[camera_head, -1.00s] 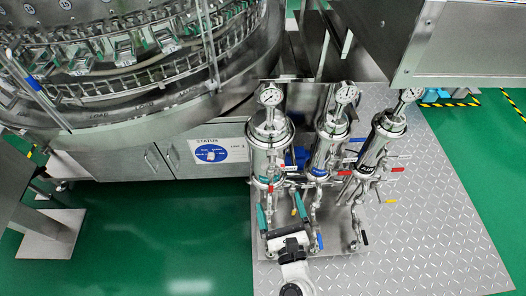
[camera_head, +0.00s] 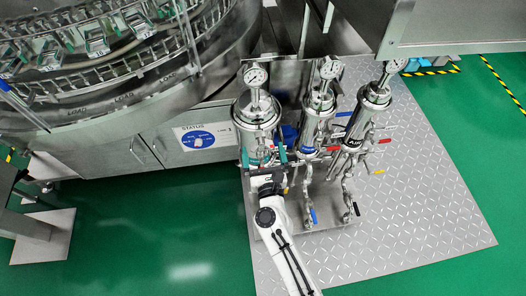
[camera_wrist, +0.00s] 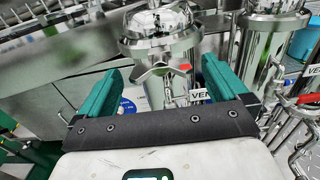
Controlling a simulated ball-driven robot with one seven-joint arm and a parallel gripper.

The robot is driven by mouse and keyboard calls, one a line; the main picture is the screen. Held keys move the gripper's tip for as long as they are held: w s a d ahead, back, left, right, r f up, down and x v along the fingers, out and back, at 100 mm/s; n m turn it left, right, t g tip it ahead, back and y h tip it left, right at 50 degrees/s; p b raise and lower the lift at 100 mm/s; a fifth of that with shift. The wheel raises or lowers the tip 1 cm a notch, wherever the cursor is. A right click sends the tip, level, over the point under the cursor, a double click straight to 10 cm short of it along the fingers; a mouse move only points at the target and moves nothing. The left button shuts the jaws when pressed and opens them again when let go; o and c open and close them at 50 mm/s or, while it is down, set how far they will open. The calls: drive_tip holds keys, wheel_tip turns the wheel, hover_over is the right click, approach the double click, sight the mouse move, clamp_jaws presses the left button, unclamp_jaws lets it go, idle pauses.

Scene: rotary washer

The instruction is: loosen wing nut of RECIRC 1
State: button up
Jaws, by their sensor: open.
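Three steel filter housings stand in a row, each with a dial gauge on top. My gripper (camera_head: 264,163) is in front of the left housing. In the wrist view, my gripper's teal fingers (camera_wrist: 163,66) are spread either side of the nut, with nothing held. I cannot tell how far their tips are from it.
The middle housing (camera_head: 317,117) and right housing (camera_head: 367,118) stand close by on the right, with coloured valve handles and pipes. The round washer (camera_head: 110,85) is at the left. Tread plate (camera_head: 420,200) and green floor (camera_head: 160,225) in front are clear.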

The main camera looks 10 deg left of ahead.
drive_tip(key=shift+w+a, duration=0.1)
drive_tip(key=shift+w, duration=0.2)
drive_tip(key=shift+c, duration=0.3)
drive_tip(key=c, duration=1)
